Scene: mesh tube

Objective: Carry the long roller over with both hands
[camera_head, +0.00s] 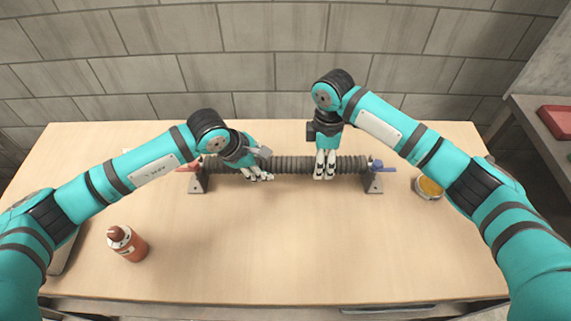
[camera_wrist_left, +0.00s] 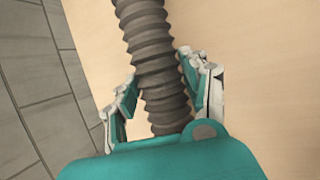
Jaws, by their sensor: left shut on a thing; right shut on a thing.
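The long roller (camera_head: 291,164) is a dark grey ribbed tube lying level, left to right, near the back of the table. Its red end (camera_head: 188,166) shows at the left and its blue end (camera_head: 379,166) at the right. It sits at two dark stands, the left stand (camera_head: 198,183) and the right stand (camera_head: 374,184). My left gripper (camera_head: 262,176) is shut on the roller left of its middle; in the left wrist view its fingers (camera_wrist_left: 160,88) are on both sides of the ribbed tube (camera_wrist_left: 155,62). My right gripper (camera_head: 324,172) points down and is shut on the roller right of its middle.
The wooden table (camera_head: 270,250) is clear in front of the roller. An orange-brown bottle (camera_head: 128,245) stands at the front left. A round tin with yellow contents (camera_head: 429,187) is right of the right stand. A grey brick wall (camera_head: 270,40) is behind the table.

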